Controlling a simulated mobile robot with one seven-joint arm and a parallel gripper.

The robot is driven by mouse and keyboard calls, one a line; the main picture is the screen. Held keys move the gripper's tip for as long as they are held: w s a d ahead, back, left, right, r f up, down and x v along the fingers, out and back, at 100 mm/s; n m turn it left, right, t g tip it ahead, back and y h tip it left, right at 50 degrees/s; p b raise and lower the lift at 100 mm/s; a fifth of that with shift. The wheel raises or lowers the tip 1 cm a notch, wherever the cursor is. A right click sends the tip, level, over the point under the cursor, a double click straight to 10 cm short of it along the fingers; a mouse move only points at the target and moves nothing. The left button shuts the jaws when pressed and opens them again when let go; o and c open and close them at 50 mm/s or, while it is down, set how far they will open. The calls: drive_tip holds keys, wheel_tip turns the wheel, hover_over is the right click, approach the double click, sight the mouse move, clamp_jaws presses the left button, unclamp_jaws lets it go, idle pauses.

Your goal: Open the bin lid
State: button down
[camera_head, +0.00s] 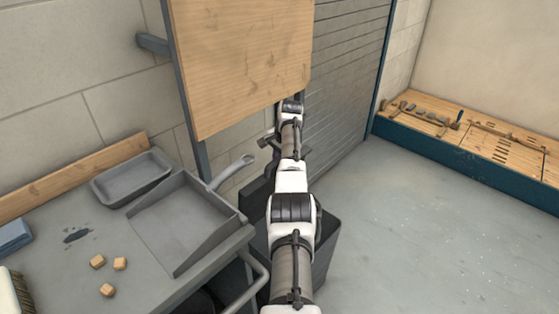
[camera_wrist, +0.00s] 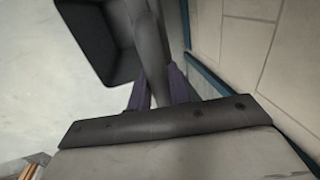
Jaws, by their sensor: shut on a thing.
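The dark grey bin (camera_head: 325,245) stands on the floor beyond the bench, partly hidden behind my arm. In the wrist view the bin (camera_wrist: 92,42) is at the upper left, and I look into its dark hollow inside. The bin lid (camera_wrist: 150,45) looks like a grey panel seen nearly edge-on, raised beside the opening. My gripper (camera_wrist: 160,88) has its two purplish fingers on either side of this panel and is shut on it. In the head view the fingers and their grip cannot be made out clearly.
A wooden board (camera_head: 240,60) hangs close beside my arm's far end. The grey bench at left holds a dustpan (camera_head: 185,220), a tray (camera_head: 132,178) and several small wooden blocks (camera_head: 120,263). The floor (camera_head: 430,230) at right is clear, up to a low tool platform (camera_head: 470,135).

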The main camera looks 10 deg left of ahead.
drive_tip(key=c, duration=1.3)
unclamp_jaws()
drive_tip(key=shift+c, duration=0.2)
drive_tip(key=b+v, duration=0.2)
drive_tip(key=v, duration=1.2)
drive_tip(key=shift+b, duration=0.3)
drive_tip(key=shift+f, duration=0.15)
